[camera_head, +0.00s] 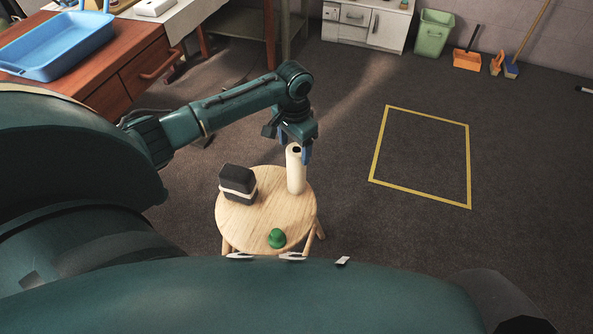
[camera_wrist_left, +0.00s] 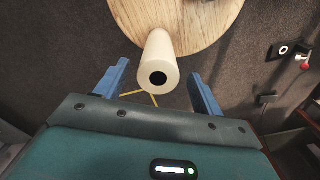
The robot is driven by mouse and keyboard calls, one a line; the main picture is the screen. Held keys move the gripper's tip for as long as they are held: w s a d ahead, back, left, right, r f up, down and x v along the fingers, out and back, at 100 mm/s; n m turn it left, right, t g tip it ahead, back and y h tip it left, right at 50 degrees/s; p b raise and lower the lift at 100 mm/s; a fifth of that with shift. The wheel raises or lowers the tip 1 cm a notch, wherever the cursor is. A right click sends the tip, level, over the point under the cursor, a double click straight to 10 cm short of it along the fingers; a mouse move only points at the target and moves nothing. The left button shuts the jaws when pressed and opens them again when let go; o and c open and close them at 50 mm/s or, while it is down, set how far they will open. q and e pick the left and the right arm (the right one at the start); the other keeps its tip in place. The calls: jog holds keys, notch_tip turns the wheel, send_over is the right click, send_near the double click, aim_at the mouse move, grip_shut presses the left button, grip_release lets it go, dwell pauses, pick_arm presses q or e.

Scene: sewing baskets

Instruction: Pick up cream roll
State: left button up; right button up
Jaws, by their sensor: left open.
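The cream roll (camera_head: 296,172) stands upright near the back right edge of a round wooden stool (camera_head: 262,215). Its dark hollow core shows at the top. My left gripper (camera_head: 302,152) is just above and around the roll's upper end in the head view, pointing down. In the left wrist view, the roll (camera_wrist_left: 162,58) lies between the two open blue fingers of the left gripper (camera_wrist_left: 160,90), with a gap on each side. The stool top (camera_wrist_left: 205,18) shows behind it. The right gripper is not seen.
A black block with a cream band (camera_head: 238,183) stands on the stool, left of the roll. A green object (camera_head: 277,239) sits near the stool's front edge. A wooden desk with a blue tray (camera_head: 58,48) is at the left. Open floor with a yellow outline (camera_head: 377,145) lies to the right.

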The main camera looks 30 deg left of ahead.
pick_arm(q)
notch_tip(320, 180, down, 4)
jog(key=shift+w+d+f+b, duration=0.1)
jog(key=shift+w+b, duration=0.05)
jog(key=shift+b, duration=0.45)
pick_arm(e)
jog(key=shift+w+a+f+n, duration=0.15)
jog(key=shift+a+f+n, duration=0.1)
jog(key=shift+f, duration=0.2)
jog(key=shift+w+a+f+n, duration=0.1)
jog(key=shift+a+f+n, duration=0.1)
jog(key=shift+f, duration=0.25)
pick_arm(q)
jog(key=shift+c, duration=0.2)
jog(key=c, duration=1.3)
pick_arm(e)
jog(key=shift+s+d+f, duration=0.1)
